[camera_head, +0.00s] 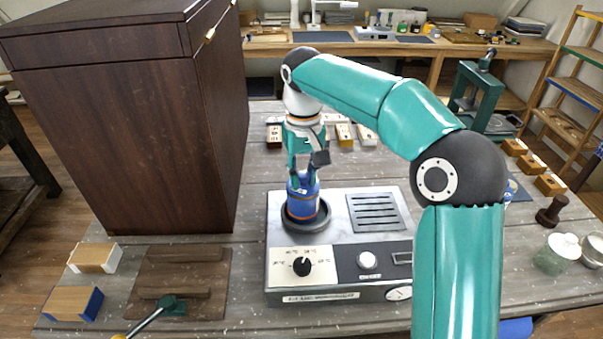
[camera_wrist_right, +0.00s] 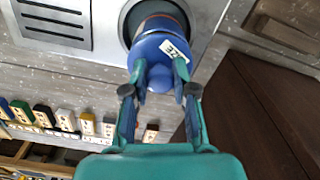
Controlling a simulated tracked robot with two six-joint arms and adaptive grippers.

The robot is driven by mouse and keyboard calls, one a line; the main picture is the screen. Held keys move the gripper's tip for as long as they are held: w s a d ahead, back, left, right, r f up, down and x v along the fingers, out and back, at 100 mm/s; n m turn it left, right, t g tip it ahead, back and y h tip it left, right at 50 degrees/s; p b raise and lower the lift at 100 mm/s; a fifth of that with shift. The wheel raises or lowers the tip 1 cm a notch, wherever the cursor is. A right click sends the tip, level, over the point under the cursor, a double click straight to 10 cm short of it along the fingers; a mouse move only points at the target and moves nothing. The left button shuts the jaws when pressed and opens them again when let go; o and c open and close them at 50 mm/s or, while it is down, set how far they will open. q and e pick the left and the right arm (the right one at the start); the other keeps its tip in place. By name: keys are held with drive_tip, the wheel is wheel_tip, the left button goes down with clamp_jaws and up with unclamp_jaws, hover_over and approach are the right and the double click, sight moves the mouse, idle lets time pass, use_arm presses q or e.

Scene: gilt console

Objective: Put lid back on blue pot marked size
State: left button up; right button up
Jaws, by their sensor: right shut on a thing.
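The blue pot (camera_head: 302,207) stands upright in a black ring (camera_head: 322,217) on top of a grey device. In the right wrist view the blue pot (camera_wrist_right: 160,42) shows a white label reading SIZE and an orange band. My right gripper (camera_head: 303,180) is directly above the pot, pointing down. In the right wrist view its fingertips (camera_wrist_right: 159,88) are shut on the blue lid (camera_wrist_right: 158,78) at the pot's top. The fingers partly hide the lid, and I cannot tell whether it is fully seated. My left gripper is not in view.
The grey device (camera_head: 345,252) has a dial and a slotted plate. A tall dark wood cabinet (camera_head: 130,130) stands close on the left. Wooden blocks (camera_head: 95,258) lie at the front left. Glass jars (camera_head: 558,254) stand at the right. Small blocks (camera_head: 344,135) line the back.

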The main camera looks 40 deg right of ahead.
drive_tip(key=o, duration=1)
drive_tip(key=shift+c, duration=0.2)
drive_tip(key=o, duration=0.5)
wheel_tip(320, 180, up, 5)
drive_tip(key=p, duration=0.5)
drive_tip(key=shift+f, duration=0.1)
drive_tip(key=shift+r+p, duration=0.45)
drive_tip(key=shift+r, duration=0.65)
